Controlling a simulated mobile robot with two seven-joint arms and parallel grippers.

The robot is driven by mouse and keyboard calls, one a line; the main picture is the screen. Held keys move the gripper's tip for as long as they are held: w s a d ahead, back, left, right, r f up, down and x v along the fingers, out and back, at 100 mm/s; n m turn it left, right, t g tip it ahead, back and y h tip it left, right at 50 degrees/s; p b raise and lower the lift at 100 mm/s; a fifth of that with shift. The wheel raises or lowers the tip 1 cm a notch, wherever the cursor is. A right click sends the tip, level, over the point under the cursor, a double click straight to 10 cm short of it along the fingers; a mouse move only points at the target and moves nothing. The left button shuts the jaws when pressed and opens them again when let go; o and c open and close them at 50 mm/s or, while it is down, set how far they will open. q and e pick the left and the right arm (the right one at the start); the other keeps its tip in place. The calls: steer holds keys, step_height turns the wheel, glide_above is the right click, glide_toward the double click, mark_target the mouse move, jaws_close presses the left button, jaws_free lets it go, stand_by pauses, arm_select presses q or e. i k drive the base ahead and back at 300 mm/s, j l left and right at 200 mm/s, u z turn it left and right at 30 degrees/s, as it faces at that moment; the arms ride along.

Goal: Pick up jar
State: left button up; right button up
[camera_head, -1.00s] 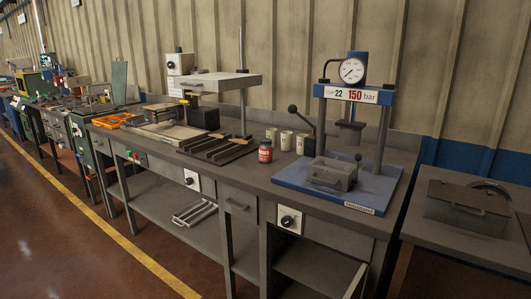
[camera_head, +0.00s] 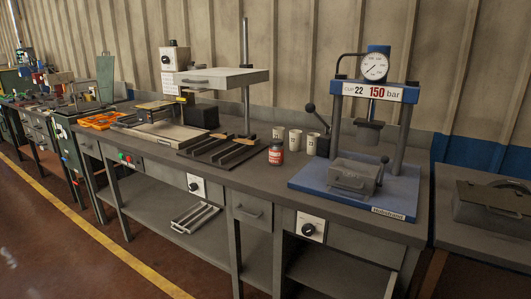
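A small dark jar (camera_head: 276,153) with a red label stands upright on the grey workbench (camera_head: 262,188), near its front edge. It stands left of the blue press and in front of several pale cups. Nothing touches it that I can see. Neither of my grippers shows in the head view.
Pale cups (camera_head: 295,141) stand just behind the jar. A blue press (camera_head: 352,193) with a gauge stands to the right, with a lever (camera_head: 311,108) sticking up at its left. Dark metal bars (camera_head: 221,150) lie to the left. Open floor (camera_head: 62,240) lies in front of the bench.

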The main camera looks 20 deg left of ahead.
mark_target(277, 153)
steer(key=i+j, duration=0.1)
steer(key=j, duration=0.35)
steer(key=i+j, duration=0.1)
steer(key=j, duration=0.4)
steer(key=i+j, duration=0.1)
steer(key=j, duration=0.35)
steer(key=i+j, duration=0.1)
steer(key=j, duration=0.35)
steer(key=i+j, duration=0.25)
steer(key=j, duration=0.2)
steer(key=i+j, duration=0.3)
steer(key=j, duration=0.15)
steer(key=u, duration=0.05)
